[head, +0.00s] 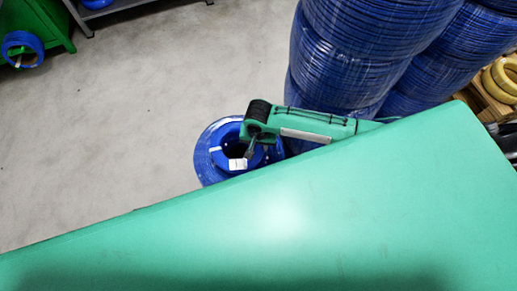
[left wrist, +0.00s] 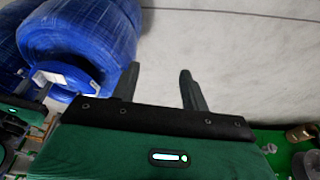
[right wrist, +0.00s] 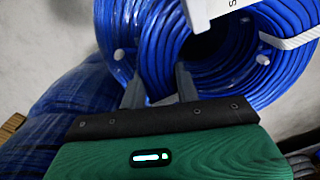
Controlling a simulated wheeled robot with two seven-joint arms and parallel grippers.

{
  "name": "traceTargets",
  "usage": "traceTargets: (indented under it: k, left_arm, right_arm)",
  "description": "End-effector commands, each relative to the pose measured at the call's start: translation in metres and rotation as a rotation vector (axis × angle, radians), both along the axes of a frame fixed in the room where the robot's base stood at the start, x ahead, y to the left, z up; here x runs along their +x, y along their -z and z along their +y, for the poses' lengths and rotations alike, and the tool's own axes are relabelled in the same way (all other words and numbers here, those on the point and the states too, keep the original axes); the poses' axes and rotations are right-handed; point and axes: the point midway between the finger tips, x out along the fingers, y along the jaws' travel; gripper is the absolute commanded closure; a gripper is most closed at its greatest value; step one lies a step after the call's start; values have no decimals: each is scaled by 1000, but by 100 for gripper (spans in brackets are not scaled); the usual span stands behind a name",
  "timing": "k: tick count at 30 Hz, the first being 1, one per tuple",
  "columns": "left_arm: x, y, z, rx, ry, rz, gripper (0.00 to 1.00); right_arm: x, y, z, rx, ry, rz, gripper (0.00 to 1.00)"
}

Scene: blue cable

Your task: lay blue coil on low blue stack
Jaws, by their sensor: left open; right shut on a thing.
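The blue coil (head: 214,141) with a white tag and white ties shows in the middle of the head view. My right gripper (head: 250,150) is above it, shut on the wall of the coil. In the right wrist view the coil (right wrist: 275,62) fills the upper right, with one finger inside its hole and the other on its outer side. Blue coils (left wrist: 75,25) lie behind a white label in the left wrist view. I cannot tell whether the held coil touches the low blue stack below. My left gripper (left wrist: 160,85) is open and empty, pointing over bare floor.
Tall wrapped blue stacks (head: 345,55) stand right of and behind the coil. Yellow coils (head: 503,80) sit at the far right. A green rack (head: 35,20) with a blue coil is at the upper left. The grey floor (head: 130,110) is clear.

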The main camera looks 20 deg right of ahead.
Motion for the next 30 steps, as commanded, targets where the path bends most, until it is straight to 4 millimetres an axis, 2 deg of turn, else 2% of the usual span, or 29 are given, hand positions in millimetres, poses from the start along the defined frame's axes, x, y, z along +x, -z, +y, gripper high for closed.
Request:
traceTargets:
  k: [7, 18, 19, 22, 30]
  left_arm:
    - [-4, -17, 1, -3, -1, -21, 54]
    - [-4, -18, 1, -2, -1, -20, 54]
    - [-4, -17, 1, -2, -1, -19, 54]
    - [-4, -17, 1, -2, -1, -19, 54]
    - [-3, -16, 1, -1, 0, -19, 54]
  right_arm:
    - [1, 34, 0, 0, 0, -1, 100]
    - [0, 36, 1, 2, 0, -2, 100]
    - [0, 38, 0, 0, 0, 0, 66]
    - [0, 38, 0, 0, 0, 0, 46]
    - [0, 37, 0, 0, 0, 0, 46]
